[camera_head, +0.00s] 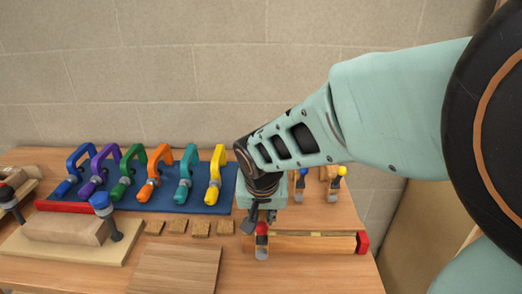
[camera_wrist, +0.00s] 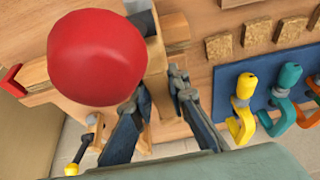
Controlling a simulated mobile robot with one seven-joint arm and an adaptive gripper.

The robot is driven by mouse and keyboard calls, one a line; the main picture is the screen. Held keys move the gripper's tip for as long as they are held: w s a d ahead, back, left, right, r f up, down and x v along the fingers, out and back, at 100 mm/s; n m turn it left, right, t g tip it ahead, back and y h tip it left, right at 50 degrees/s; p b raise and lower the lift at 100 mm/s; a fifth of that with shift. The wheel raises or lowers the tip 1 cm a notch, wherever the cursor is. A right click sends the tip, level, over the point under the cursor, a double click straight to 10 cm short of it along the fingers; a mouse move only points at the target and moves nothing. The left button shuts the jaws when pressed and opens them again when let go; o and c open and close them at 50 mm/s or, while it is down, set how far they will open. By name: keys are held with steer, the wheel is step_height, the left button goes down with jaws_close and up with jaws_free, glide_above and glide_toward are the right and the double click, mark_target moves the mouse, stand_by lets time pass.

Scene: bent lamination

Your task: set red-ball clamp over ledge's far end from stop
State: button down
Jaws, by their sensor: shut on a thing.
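The red-ball clamp (camera_head: 262,242) hangs below my gripper (camera_head: 260,213) in the head view, at the left end of the wooden ledge (camera_head: 310,243). Its red ball (camera_wrist: 97,57) fills much of the upper left of the wrist view and hides part of the ledge. The red stop (camera_head: 362,242) is at the ledge's right end; it also shows in the wrist view (camera_wrist: 12,79). My gripper's fingers (camera_wrist: 158,110) are shut on the clamp. I cannot tell whether the clamp's jaws touch the ledge.
A blue-ball clamp (camera_head: 301,182) and a yellow-ball clamp (camera_head: 335,186) stand behind the ledge. Several coloured clamps stand on a blue mat (camera_head: 226,190) to the left. Small cork-like pads (camera_head: 200,229) and a flat board (camera_head: 180,270) lie nearer. A clamped block (camera_head: 65,229) sits at far left.

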steer(key=shift+f+b, duration=1.65)
steer(key=shift+f, duration=0.1)
steer(key=shift+f, duration=0.1)
steer(key=shift+s+f+b, duration=0.1)
steer(key=shift+f+b, duration=0.05)
steer(key=shift+b, duration=0.15)
steer(key=c, duration=1.8)
jaws_free()
